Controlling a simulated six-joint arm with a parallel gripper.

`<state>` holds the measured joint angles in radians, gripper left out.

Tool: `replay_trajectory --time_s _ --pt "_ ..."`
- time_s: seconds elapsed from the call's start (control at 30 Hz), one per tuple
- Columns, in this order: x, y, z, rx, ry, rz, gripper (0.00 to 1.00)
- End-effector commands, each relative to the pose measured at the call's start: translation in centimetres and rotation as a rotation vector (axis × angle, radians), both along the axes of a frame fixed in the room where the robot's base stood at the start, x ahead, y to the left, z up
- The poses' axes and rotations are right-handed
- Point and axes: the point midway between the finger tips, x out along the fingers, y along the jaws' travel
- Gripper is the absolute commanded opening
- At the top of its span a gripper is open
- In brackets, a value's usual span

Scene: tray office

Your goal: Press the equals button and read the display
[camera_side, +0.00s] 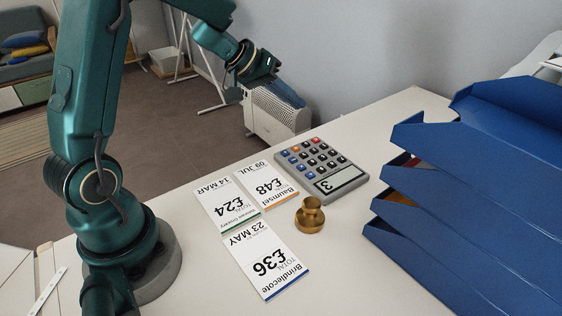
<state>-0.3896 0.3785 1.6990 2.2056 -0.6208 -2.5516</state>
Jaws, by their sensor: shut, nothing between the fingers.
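The grey calculator (308,160) lies on the white desk, with its display (338,182) on the side nearest the camera. The display shows a single digit that looks like a 3, seen turned around. Its keys are mostly dark, with several blue ones and a few orange or red ones. The key symbols are too small to read, so I cannot tell which key is equals. My gripper (290,96) is shut and empty. It is raised, apart from the calculator, and appears above and beyond it in the picture.
Three price cards lie left of the calculator: £48 (266,186), £24 (226,204) and £36 (264,258). A brass weight-like piece (310,216) stands close to the calculator's near side. Stacked blue trays (470,190) rise on the right. A white heater (272,112) stands beyond the desk.

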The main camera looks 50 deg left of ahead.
Motion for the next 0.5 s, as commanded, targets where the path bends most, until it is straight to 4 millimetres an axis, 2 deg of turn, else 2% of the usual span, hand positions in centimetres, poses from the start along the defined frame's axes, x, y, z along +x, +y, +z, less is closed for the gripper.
replay_trajectory --time_s 0.17,0.5 --pt "0.0 0.0 -1.1 -0.004 0.003 0.000 0.00" --pt "-0.1 0.0 -5.7 -0.004 0.006 0.001 0.00"
